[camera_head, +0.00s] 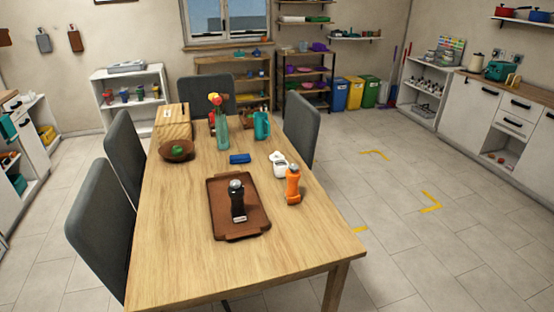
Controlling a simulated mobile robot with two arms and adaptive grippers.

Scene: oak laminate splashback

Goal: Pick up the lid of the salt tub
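A small white tub (280,170), which looks like the salt tub, stands on the wooden table just behind and left of an orange bottle-shaped item (292,184). A white, rounded lid-like part (277,157) shows at its top. It is too small to tell how the lid sits or whether it has a knob. The orange item stands close in front of the tub on the right. Neither of my grippers is in view.
The table (180,265) also holds a brown tray (223,212) with a black grinder (237,202), a blue box (240,158), a teal jug (262,126), a flower vase (221,134) and a bowl (177,151). Grey chairs (301,122) flank it. The floor right of the table is clear.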

